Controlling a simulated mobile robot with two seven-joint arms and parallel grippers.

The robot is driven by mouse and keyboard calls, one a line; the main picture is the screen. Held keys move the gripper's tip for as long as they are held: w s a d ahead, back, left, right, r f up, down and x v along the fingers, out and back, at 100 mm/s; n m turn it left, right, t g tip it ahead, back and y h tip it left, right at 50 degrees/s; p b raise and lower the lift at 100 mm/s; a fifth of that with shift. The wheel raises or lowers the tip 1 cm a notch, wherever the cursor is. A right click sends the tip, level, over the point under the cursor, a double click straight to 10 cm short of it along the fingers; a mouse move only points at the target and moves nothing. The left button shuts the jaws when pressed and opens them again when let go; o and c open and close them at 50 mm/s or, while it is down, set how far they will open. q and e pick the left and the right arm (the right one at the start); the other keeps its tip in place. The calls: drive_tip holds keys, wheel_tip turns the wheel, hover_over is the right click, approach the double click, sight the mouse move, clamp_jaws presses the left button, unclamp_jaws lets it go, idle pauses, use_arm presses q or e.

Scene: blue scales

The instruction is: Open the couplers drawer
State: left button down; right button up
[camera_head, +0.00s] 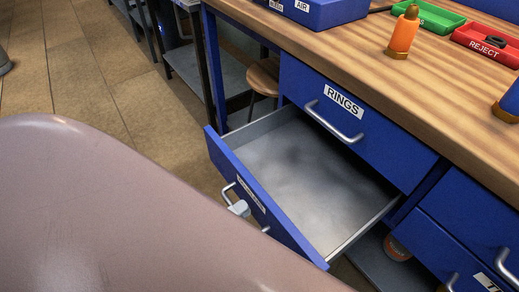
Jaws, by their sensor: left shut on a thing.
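The lower drawer (262,205) of the blue workbench stands pulled out, below the RINGS drawer (350,125). Its grey metal inside is bare. Its front label is seen at a steep angle and I cannot read it. The drawer's bar handle (228,190) shows in part. My left gripper (238,208) is mostly hidden; a small pale grey tip shows at this handle, shut on it. My large pinkish-brown arm link covers the lower left of the view. My right gripper is not in view.
The wooden bench top carries an orange bottle (403,32), a green tray (428,17), a red REJECT tray (485,42) and a blue AIR box (322,12). A wooden stool (264,75) stands behind the open drawer.

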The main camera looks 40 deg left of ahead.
use_arm(q)
drive_tip(key=shift+r+v, duration=0.2)
drive_tip(key=shift+v, duration=0.95)
drive_tip(key=c, duration=1.2)
unclamp_jaws()
drive_tip(key=shift+s, duration=0.1)
drive_tip(key=shift+v, duration=3.5)
